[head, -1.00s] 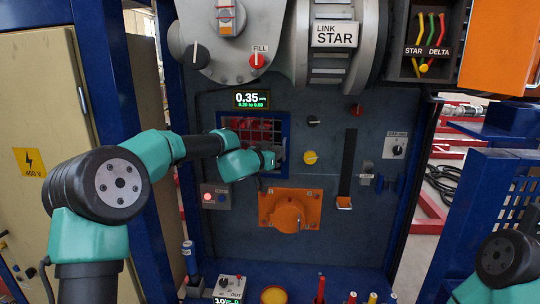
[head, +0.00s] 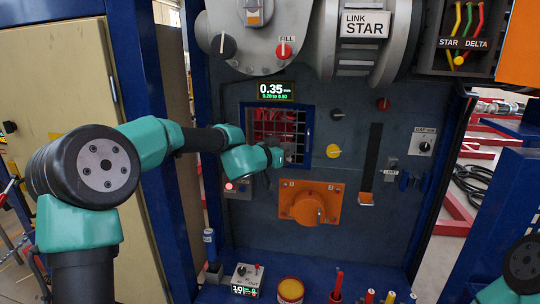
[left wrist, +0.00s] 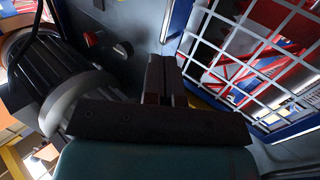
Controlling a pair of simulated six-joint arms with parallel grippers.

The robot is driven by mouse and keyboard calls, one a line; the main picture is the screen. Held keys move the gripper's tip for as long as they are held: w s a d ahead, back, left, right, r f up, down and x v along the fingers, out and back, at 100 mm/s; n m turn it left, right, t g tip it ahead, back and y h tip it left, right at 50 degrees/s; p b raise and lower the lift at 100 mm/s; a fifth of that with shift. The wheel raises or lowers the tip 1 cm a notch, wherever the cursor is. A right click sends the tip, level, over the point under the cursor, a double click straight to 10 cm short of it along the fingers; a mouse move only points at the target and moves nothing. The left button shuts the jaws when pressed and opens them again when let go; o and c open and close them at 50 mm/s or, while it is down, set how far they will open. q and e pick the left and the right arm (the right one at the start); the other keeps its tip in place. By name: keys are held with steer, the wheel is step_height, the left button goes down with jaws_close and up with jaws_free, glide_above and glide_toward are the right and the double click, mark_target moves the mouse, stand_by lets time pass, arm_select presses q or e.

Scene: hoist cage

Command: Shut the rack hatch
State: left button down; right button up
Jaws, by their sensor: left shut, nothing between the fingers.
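The rack hatch (head: 309,135) is a blue-framed window with a pale grid, set in the dark panel at the middle of the head view. Red parts show behind the grid. Its frame and grid also fill the right of the left wrist view (left wrist: 262,62). My left gripper (head: 280,158) is in front of the hatch's lower part, and its wrist covers the lower left of the frame. In the left wrist view its fingers (left wrist: 165,78) are together and empty, beside the grid. I cannot tell whether they touch the hatch or how far it stands open. My right gripper is out of view.
An orange rotary switch (head: 312,204) sits below the hatch. A yellow knob (head: 333,151) and a black slotted strip (head: 371,160) are to its right. A shelf below holds a control box (head: 246,278) and a yellow-topped pot (head: 290,290).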

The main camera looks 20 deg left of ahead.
arm_select(q)
steer(key=v, duration=0.6)
steer(key=shift+s, duration=0.4)
steer(key=shift+f, duration=0.1)
steer(key=s+f+n+g+y, duration=0.2)
steer(key=s+f+g, duration=0.2)
steer(key=f, duration=1.2)
steer(key=s+f+n+g+y, duration=0.15)
steer(key=s+f+g, duration=0.25)
steer(key=f, duration=1.2)
steer(key=s+a+f+n+g+y, duration=0.1)
steer(key=s+f+n+g, duration=0.3)
steer(key=s+f, duration=2)
steer(key=shift+a+f+n+g+y, duration=0.35)
steer(key=shift+f+g+y, duration=0.2)
steer(key=shift+g, duration=0.55)
